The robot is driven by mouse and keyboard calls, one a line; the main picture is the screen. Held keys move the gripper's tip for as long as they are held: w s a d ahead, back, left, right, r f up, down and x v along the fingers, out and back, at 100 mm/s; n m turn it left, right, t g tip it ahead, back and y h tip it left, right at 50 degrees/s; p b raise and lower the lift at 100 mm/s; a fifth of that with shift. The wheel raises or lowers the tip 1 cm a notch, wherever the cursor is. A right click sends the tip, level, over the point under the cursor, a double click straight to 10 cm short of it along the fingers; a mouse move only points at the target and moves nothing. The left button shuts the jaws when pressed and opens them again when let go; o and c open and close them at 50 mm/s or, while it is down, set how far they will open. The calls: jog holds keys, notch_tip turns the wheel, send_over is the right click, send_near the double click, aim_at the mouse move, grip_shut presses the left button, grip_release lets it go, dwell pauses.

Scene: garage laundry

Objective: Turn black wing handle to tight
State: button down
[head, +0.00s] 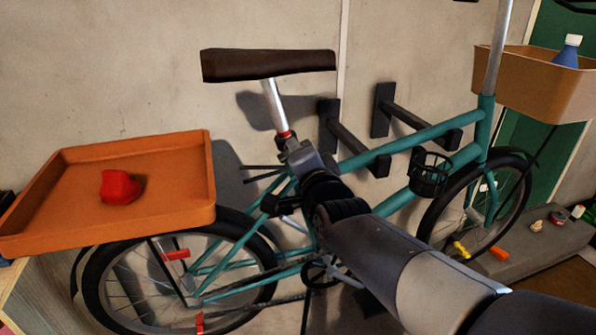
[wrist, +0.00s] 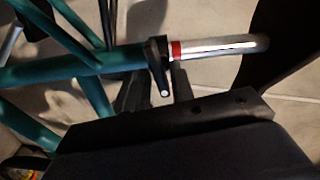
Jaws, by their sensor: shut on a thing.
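The black wing handle (wrist: 158,66) sits at the seat clamp, just beside the red ring (wrist: 176,50) on the silver seat post (wrist: 225,46). In the wrist view its tip points down toward my gripper (wrist: 157,88), whose dark fingers stand on both sides of it. My gripper is shut on the handle. In the head view my gripper (head: 298,155) reaches the clamp below the red ring (head: 285,134) and hides the handle. The teal bike frame (head: 365,148) stands upright. The exact angle of the handle is hard to read.
The dark saddle (head: 268,65) is above my gripper. An orange tray (head: 180,214) with a red object (head: 121,187) is on the left. Black wall brackets (head: 352,147) are behind the frame. A tan basket (head: 535,85) holding a blue bottle (head: 568,52) is at right.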

jog(key=m+b, duration=0.4)
jog(key=b, duration=0.1)
jog(key=shift+f+m, duration=0.25)
jog(key=shift+m, duration=0.05)
jog(key=shift+r+b, duration=0.1)
jog(key=shift+b, duration=0.25)
jog(key=c, duration=1.5)
grip_release()
